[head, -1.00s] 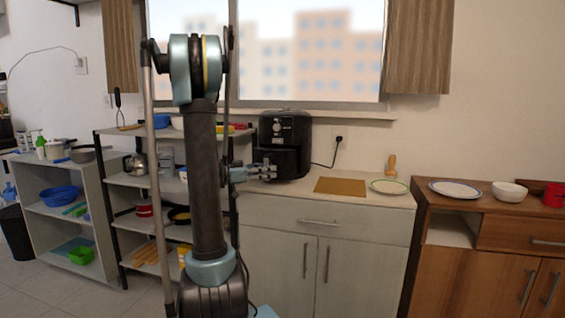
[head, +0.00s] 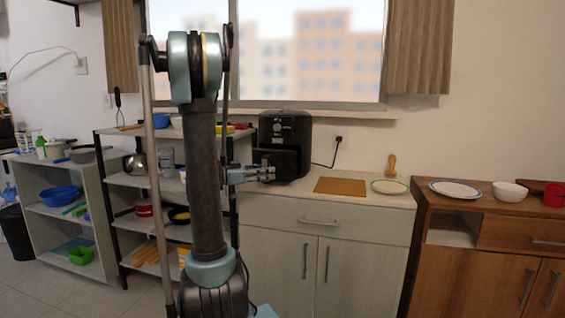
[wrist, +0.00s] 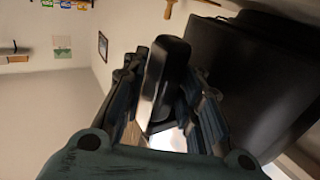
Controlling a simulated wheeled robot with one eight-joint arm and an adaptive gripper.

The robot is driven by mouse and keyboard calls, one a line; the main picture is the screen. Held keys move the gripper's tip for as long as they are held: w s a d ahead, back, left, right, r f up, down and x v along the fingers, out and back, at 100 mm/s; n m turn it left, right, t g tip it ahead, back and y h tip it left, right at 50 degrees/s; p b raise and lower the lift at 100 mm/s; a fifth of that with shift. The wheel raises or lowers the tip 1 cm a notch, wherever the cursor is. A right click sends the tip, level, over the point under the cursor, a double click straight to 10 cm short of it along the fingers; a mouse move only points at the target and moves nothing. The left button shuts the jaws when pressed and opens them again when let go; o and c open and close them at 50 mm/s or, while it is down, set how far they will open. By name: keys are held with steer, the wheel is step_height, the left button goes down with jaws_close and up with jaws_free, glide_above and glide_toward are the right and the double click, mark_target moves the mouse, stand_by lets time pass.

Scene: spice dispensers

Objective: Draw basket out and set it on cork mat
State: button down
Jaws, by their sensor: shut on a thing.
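The black air fryer (head: 285,130) stands on the white counter, its control dial at the top front. Its basket (head: 291,163) sits in the lower front and looks seated in the body. My gripper (head: 268,173) is at the front of the basket, shut on the basket handle. In the wrist view the dark handle (wrist: 165,80) stands between my fingers, with the fryer's dark body (wrist: 255,80) at the right. The tan cork mat (head: 340,186) lies flat and bare on the counter, right of the fryer.
A green-rimmed plate (head: 389,187) lies right of the mat, with a wooden object (head: 391,165) behind it. A black cord runs from the fryer to a wall outlet (head: 339,139). A shelf rack (head: 150,178) stands left of the counter.

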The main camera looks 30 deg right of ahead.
steer(key=s+a, duration=0.4)
steer(key=a, duration=0.1)
steer(key=shift+s, duration=0.2)
stand_by(3.2)
steer(key=s+a, duration=0.2)
steer(key=a, duration=0.1)
steer(key=shift+s, duration=0.25)
stand_by(0.5)
